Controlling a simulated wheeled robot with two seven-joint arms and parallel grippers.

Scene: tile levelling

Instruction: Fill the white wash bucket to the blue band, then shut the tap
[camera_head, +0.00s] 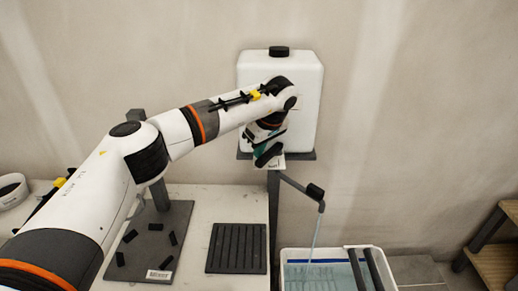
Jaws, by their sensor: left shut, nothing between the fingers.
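The white wash bucket (377,257) stands at the lower right, cut off by the bottom edge. Pale blue-green water (325,277) lies in it, and the blue band (315,261) shows as a thin line on the inner back wall. The water surface looks close to the band; the exact gap is hard to tell. A thin stream (316,232) runs from the spout (316,193) into the bucket. My left gripper (267,158) is shut and empty in front of the tank's lower edge. It hides the tap area, so contact cannot be told. My right gripper is out of view.
A white tank (305,100) with a black cap sits on a dark bracket against the wall. The bench (208,200) holds a dark board with small black pieces and a ribbed black tray (237,248). Two dark bars (366,268) cross the bucket. A wooden shelf (495,258) stands far right.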

